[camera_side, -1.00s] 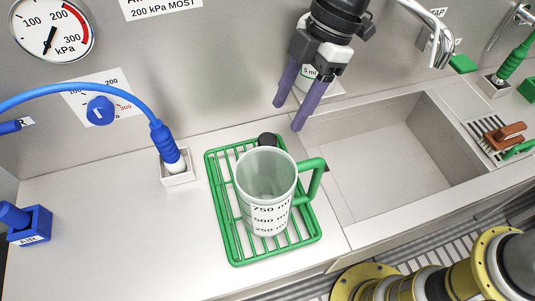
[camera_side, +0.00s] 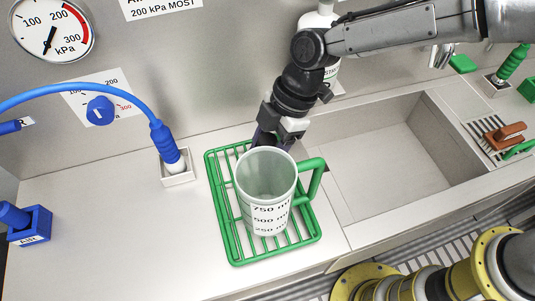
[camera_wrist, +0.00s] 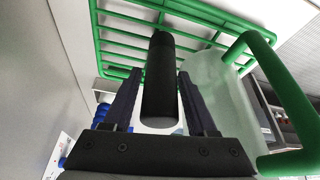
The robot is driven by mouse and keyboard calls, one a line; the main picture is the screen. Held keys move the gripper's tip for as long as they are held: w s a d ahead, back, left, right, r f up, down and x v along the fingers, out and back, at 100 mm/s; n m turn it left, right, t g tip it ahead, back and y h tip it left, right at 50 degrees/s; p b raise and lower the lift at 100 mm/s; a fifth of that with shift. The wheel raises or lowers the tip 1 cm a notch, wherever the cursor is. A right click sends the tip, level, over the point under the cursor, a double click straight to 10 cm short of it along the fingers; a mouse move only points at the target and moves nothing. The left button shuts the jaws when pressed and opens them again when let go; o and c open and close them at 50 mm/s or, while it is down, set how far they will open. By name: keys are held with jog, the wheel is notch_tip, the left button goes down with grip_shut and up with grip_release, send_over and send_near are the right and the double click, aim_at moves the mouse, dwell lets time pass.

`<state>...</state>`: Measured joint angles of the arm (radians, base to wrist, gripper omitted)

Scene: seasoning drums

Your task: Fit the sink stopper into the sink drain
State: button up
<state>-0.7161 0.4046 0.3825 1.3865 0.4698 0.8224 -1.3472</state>
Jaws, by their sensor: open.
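A black cylinder with a white end (camera_wrist: 158,80), which looks like the sink stopper's handle, shows between my fingers in the wrist view. My gripper (camera_side: 264,141) is open and low behind the measuring jug, over the back of the green rack. In the wrist view its two dark fingers (camera_wrist: 157,95) stand on either side of the cylinder, with a gap visible at least on the left. In the side view the jug and my gripper hide most or all of the cylinder. The grey sink (camera_side: 380,165) is to the right; I see no drain in it.
The clear measuring jug (camera_side: 265,190) with a green handle (camera_side: 314,180) stands on the green wire rack (camera_side: 232,235), very close to my gripper. A blue hose plug (camera_side: 168,150) in a white socket is to the left. A white bottle (camera_side: 318,20) stands behind my arm.

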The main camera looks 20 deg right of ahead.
jog(key=shift+a+f, duration=0.2)
jog(key=shift+f, duration=0.35)
grip_shut()
